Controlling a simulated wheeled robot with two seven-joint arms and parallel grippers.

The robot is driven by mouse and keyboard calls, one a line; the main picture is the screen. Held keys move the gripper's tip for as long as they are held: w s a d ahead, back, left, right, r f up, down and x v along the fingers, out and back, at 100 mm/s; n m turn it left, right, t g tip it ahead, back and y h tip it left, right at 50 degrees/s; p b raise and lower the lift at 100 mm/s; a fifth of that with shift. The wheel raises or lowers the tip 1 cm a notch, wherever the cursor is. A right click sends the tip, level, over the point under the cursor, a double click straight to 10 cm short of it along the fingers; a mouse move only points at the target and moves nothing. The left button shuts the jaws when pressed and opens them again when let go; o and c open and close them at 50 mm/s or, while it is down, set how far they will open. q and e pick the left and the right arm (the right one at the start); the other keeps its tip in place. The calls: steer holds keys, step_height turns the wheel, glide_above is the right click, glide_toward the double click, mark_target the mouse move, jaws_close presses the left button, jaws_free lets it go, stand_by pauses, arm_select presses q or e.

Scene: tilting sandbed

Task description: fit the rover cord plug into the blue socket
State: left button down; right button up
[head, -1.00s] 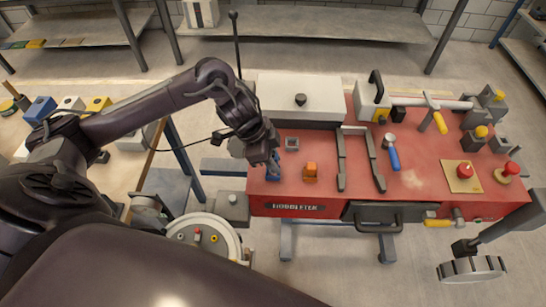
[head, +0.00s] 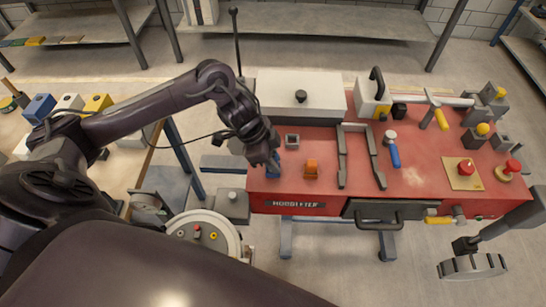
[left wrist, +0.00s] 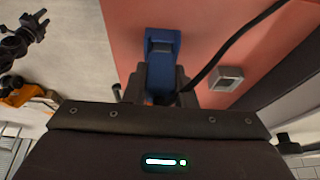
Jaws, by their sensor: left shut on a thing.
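My left gripper (head: 270,168) is low over the left end of the red bed top (head: 340,190). It is shut on a blue piece, seen between its fingers in the left wrist view (left wrist: 161,60); the piece lies against the red surface. A black cord (left wrist: 232,40) runs past the right finger there; in the head view a thin dark cord (head: 185,145) runs from the gripper's arm toward the left. A blue box (head: 40,107) stands on the left table. My right gripper is not seen.
A dark bracket frame (head: 342,160), a white case (head: 300,97) and a blue-handled tool (head: 392,150) are on the bed. White (head: 70,103) and yellow (head: 98,103) boxes stand beside the blue box.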

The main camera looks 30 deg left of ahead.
arm_select(q)
steer(key=shift+f, duration=0.4)
steer(key=c, duration=0.6)
jaws_free()
steer(key=shift+c, duration=0.2)
step_height(320, 180, up, 8)
steer(key=p, duration=0.8)
